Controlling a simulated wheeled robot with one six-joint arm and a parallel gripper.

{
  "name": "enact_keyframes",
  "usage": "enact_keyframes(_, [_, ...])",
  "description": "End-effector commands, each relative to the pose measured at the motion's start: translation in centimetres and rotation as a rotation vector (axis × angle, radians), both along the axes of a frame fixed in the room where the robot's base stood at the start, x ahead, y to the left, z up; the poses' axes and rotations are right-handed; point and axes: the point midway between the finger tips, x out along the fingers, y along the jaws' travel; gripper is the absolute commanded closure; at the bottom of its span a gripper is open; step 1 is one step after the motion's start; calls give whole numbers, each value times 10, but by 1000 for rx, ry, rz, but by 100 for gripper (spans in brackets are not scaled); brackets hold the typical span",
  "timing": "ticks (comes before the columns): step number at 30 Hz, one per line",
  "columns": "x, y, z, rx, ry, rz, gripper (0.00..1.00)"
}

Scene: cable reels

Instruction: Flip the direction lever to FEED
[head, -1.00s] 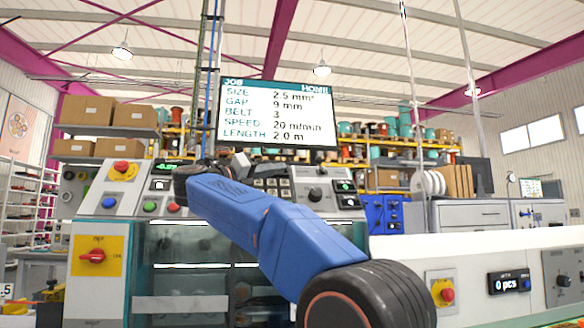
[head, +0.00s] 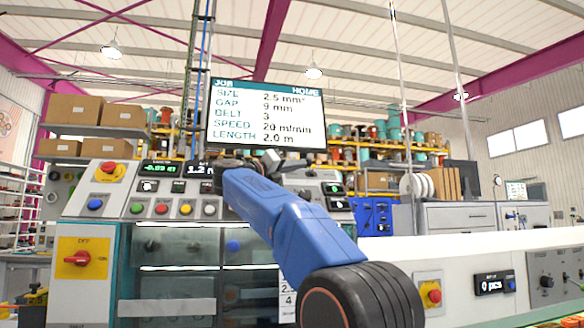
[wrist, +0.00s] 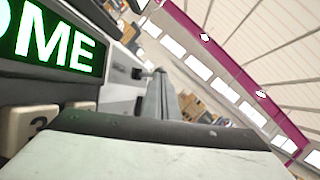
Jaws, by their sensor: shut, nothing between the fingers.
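My gripper (head: 284,162) is in front of the upper right part of the machine's sloped console (head: 120,190), below the job screen. In the wrist view its narrow grey fingers (wrist: 161,96) are together and hold nothing. A small dark knob or lever tip (wrist: 138,73) stands out from a grey panel just left of the fingers, apart from them as far as I can see. I cannot tell whether it is the direction lever. In the head view my arm covers part of the keypad area, and no FEED label is readable.
A screen (head: 266,114) stands above the console. A green-lit display (wrist: 50,40) and a key marked 3 (wrist: 38,122) are close at the left of the wrist view. Coloured buttons (head: 160,208) and a red rotary switch (head: 80,258) are on the left. Shelves with reels stand behind.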

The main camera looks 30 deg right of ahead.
Motion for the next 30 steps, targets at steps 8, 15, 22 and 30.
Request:
enact_keyframes(8, [0, 0, 0, 1, 0, 1, 100])
enact_keyframes(15, [-1, -1, 1, 12, -3, 18, 100])
enact_keyframes(22, [-4, -3, 2, 35, -9, 53, 100])
enact_keyframes(30, [-9, -6, 5, 66, -19, 98, 100])
